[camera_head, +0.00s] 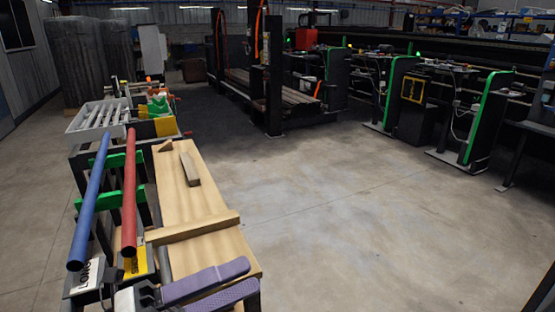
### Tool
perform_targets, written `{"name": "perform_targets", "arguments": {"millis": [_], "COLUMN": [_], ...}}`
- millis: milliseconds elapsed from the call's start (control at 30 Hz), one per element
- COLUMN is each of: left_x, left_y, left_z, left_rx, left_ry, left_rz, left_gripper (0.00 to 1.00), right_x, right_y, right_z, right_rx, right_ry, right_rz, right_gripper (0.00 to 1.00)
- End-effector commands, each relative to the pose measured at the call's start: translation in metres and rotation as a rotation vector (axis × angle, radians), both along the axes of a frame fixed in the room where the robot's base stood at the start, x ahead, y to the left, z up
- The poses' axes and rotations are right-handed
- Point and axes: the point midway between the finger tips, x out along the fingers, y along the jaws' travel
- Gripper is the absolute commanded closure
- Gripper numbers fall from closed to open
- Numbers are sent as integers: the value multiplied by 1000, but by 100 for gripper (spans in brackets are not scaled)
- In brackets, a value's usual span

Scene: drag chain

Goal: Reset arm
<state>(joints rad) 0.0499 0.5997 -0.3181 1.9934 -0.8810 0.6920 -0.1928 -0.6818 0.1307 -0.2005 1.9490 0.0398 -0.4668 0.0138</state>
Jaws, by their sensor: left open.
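My left gripper (251,276) comes in at the bottom, left of the middle. Its two long purple fingers point right and stand a little apart, with nothing seen between them. It is at the near end of a wooden board table (205,205), by a wooden bar (192,228) lying across it. I cannot tell its height above the board. My right gripper does not show. No drag chain can be made out.
A blue tube (90,200) and a red tube (129,195) lie in green holders (118,160) left of the board. Machines with green-edged panels (487,118) stand far right. The middle floor is clear.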

Motion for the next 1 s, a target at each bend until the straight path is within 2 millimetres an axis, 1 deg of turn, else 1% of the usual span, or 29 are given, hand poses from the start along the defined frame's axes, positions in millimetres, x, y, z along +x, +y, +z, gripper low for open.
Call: {"name": "perform_targets", "arguments": {"millis": [33,67,100,167,200,233,267,300,333,367,400,467,500,533,600,700,733,833,1000], "left_x": [15,25,35,43,42,40,35,26,17,7,-8,-32,-49,-61,-87,-113,-119,-129,-130], "left_y": [12,22,38,60,71,79,86,94,98,101,105,107,107,106,104,100,99,97,97], "left_z": [-15,-26,-48,-89,-117,-138,-160,-188,-209,-230,-256,-289,-309,-321,-344,-365,-369,-375,-376], "left_rx": [-166,-257,-373,-514,-587,-637,-681,-736,-772,-807,-848,-901,-930,-949,-984,-1014,-1021,-1029,-1029], "left_ry": [193,306,463,681,808,899,987,1101,1182,1262,1365,1504,1588,1645,1758,1868,1891,1929,1935], "left_rz": [113,182,278,409,484,537,589,654,700,745,801,878,924,954,1012,1067,1078,1098,1101], "left_gripper": [47,47,47,47,47,47,47,47,47,47,47,47,47,47,47,47,47,47,47], "right_x": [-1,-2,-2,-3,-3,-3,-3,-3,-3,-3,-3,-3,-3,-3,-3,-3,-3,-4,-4], "right_y": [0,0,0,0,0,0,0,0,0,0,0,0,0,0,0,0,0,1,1], "right_z": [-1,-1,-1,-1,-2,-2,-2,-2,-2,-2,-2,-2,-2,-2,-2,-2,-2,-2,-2], "right_rx": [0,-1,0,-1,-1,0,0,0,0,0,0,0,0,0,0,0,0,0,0], "right_ry": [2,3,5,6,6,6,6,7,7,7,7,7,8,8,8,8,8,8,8], "right_rz": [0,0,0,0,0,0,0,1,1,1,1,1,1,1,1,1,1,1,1], "right_gripper": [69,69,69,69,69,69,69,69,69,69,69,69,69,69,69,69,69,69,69]}}
